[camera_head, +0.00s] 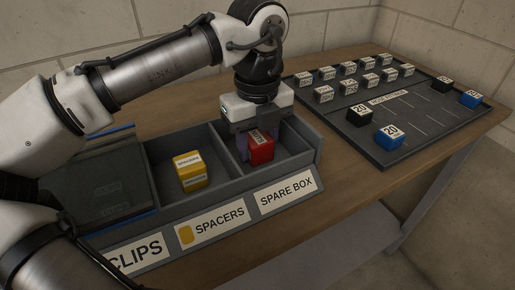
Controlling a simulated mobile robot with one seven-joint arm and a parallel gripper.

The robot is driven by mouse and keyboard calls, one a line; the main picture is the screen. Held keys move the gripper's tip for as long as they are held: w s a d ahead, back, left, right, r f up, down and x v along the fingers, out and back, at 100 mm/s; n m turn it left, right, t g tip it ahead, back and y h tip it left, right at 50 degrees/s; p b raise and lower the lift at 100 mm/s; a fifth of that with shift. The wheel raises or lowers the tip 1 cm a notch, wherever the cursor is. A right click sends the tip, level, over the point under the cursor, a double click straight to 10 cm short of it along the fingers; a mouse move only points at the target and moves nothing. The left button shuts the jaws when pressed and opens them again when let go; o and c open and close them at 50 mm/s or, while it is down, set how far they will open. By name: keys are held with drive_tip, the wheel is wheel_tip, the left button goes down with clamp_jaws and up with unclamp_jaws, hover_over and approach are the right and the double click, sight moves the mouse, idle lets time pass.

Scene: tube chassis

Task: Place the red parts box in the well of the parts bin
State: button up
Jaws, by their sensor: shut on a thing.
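The red parts box (261,150) is in the right compartment of the grey parts bin (229,207), the one above the label "SPARE BOX". My gripper (259,133) points down over that compartment and is shut on the red box. The middle compartment, labelled "SPACERS", holds a yellow box (189,170). The left compartment, labelled "CLIPS", is partly hidden by my arm.
A dark tray (415,130) at the back right holds several grey labelled blocks, two blue blocks (388,136) and black blocks (359,115). Bare wooden table (345,190) lies between bin and tray. The table's front edge runs along the right. Walls stand behind.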

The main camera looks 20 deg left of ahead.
sight(257, 137)
drive_tip(key=o, duration=1)
wheel_tip(257, 137, up, 12)
drive_tip(key=p, duration=1.3)
drive_tip(key=shift+r, duration=0.15)
